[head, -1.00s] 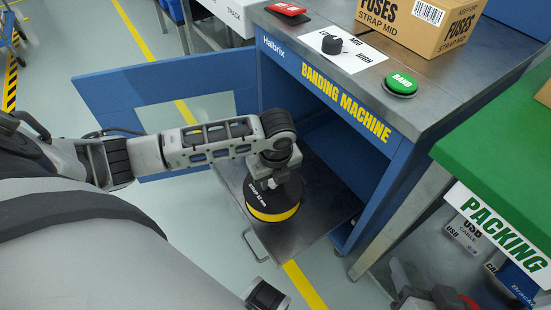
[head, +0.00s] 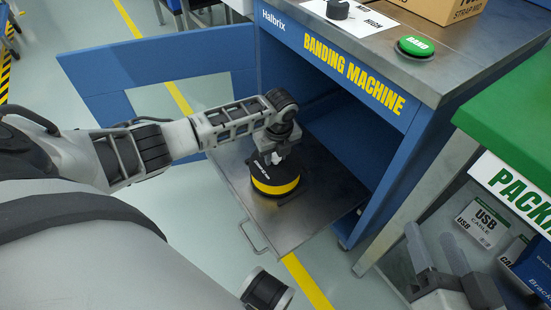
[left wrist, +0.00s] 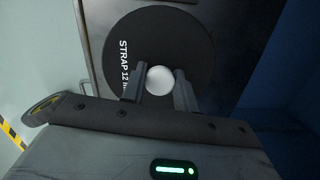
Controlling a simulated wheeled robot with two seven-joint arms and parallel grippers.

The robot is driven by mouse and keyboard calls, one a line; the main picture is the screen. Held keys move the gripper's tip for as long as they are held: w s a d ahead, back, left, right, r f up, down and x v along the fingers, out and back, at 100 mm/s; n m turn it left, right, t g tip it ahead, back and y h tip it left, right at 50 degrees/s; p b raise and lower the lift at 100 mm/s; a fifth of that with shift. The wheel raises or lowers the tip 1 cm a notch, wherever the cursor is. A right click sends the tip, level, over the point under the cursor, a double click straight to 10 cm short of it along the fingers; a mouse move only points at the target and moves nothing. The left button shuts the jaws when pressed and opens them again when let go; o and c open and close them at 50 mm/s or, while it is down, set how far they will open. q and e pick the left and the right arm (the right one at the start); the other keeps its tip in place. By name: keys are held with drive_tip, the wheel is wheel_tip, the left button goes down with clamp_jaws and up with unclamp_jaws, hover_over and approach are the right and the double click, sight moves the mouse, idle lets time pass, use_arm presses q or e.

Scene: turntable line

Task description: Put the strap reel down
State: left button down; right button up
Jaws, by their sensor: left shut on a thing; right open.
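The strap reel (head: 275,178) is a black disc with a yellow band. It is level over the pulled-out metal tray (head: 300,222) of the banding machine, on it or just above it; I cannot tell which. My left gripper (head: 277,155) is above the reel, shut on its pale round hub. In the left wrist view the two fingers (left wrist: 160,88) stand on either side of the hub, and the reel's black face (left wrist: 115,40) carries white "STRAP 12" lettering. My right gripper (head: 431,238) is open and empty at the lower right, away from the reel.
The blue banding machine (head: 395,140) has an open bay behind the tray and an open door panel (head: 95,85) at left. A green button (head: 415,46) and a carton (head: 440,8) are on top. The green packing table (head: 515,110) stands right, with USB cable boxes (head: 482,222) below.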

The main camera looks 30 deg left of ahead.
use_arm(q)
drive_tip(key=shift+w+f, duration=0.1)
drive_tip(key=shift+f, duration=0.3)
drive_tip(key=shift+r, duration=0.1)
use_arm(e)
drive_tip(key=shift+r, duration=0.2)
use_arm(q)
drive_tip(key=c, duration=1.1)
unclamp_jaws()
drive_tip(key=shift+f, duration=0.25)
drive_tip(key=shift+o, duration=0.2)
use_arm(e)
drive_tip(key=shift+w+a+r, duration=0.1)
